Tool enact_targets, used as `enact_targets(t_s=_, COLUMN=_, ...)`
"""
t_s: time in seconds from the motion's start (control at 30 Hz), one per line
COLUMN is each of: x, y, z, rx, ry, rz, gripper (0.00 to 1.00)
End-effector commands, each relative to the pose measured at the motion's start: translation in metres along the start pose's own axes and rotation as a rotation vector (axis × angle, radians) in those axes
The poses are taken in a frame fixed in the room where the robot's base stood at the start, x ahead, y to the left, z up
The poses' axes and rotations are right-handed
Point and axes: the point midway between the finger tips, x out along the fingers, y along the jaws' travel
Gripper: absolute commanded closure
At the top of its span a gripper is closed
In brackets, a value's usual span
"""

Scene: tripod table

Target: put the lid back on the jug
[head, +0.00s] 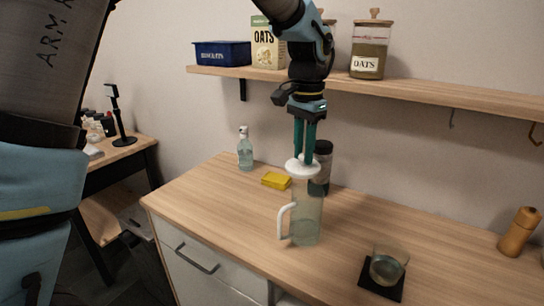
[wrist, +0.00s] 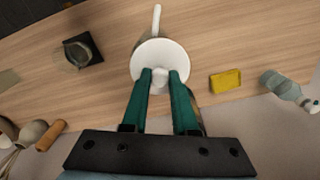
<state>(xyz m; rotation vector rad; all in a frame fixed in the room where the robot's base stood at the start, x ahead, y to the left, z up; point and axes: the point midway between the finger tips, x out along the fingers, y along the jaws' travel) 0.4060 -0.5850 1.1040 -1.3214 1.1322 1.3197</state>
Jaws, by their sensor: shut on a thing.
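The white round lid (head: 302,169) is held by its knob between the green fingers of my gripper (head: 303,158). In the wrist view the lid (wrist: 160,58) lies level below the fingertips (wrist: 160,76), which pinch the knob. The clear greenish jug (head: 307,222) with a white handle stands upright on the wooden counter, right under the lid. The lid appears a little above the jug's rim; the exact gap is hard to tell. In the wrist view the lid hides most of the jug, and its white handle (wrist: 156,20) sticks out beyond.
A dark canister (head: 322,165) stands close behind the jug. A yellow sponge (head: 276,180) and a spray bottle (head: 245,150) are behind left. A glass (head: 386,266) on a black coaster (head: 376,284) is at front right. A shelf (head: 400,90) with containers runs above.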

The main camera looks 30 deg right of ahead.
Motion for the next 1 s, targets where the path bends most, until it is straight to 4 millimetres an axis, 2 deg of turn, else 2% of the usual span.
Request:
enact_targets(t_s=0.1, x=-0.011, y=0.011, z=-0.008, rx=0.031, ry=0.001, rz=-0.001, gripper=1.00)
enact_targets(t_s=0.27, x=-0.008, y=0.015, z=-0.009, rx=0.040, ry=0.000, rz=0.000, gripper=1.00)
enact_targets(t_s=1.0, x=0.050, y=0.015, z=-0.009, rx=0.039, ry=-0.001, rz=-0.001, gripper=1.00)
